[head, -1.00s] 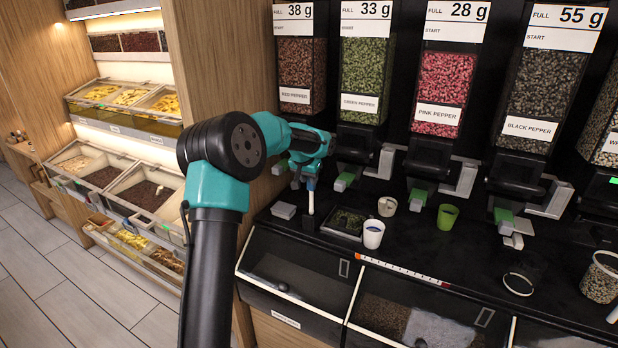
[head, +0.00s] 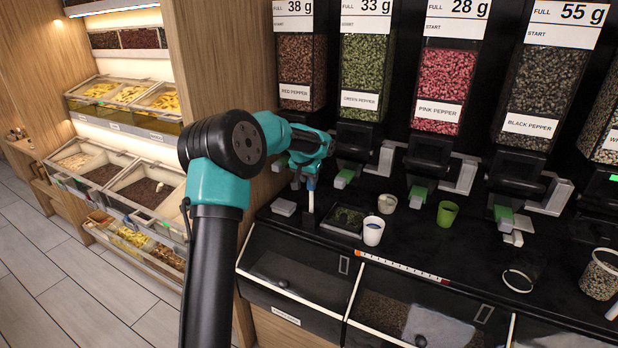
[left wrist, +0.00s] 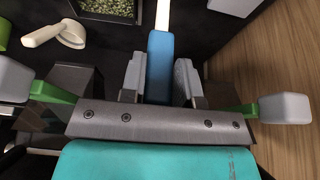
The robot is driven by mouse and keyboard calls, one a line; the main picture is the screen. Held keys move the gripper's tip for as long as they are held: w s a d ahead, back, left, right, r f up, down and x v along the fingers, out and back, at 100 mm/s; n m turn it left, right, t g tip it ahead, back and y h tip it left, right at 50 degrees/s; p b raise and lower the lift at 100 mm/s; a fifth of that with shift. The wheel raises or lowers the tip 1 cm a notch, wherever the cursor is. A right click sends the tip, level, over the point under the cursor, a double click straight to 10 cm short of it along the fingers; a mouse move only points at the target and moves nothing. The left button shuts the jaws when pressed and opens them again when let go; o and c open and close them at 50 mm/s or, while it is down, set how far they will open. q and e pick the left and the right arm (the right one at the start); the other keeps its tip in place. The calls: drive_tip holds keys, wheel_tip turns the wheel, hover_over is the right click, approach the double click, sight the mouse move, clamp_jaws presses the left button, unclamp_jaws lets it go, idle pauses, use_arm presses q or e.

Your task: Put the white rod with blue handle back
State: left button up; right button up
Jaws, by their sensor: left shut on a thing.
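The white rod (head: 311,203) hangs roughly upright, tip down, just above or at the black counter. Its blue handle (head: 310,184) is held by my left gripper (head: 309,178). In the left wrist view, my left gripper (left wrist: 160,78) is shut with its two grey pads on either side of the blue handle (left wrist: 159,55). The white rod (left wrist: 162,14) runs out of the top of that view. I cannot tell whether the rod's lower end touches anything. My right gripper is not in view.
Pepper dispensers (head: 365,75) rise behind.

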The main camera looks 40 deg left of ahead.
use_arm(q)
drive_tip(key=shift+f, duration=2.6)
idle(3.6)
drive_tip(key=o, duration=1.1)
drive_tip(key=o, duration=0.6)
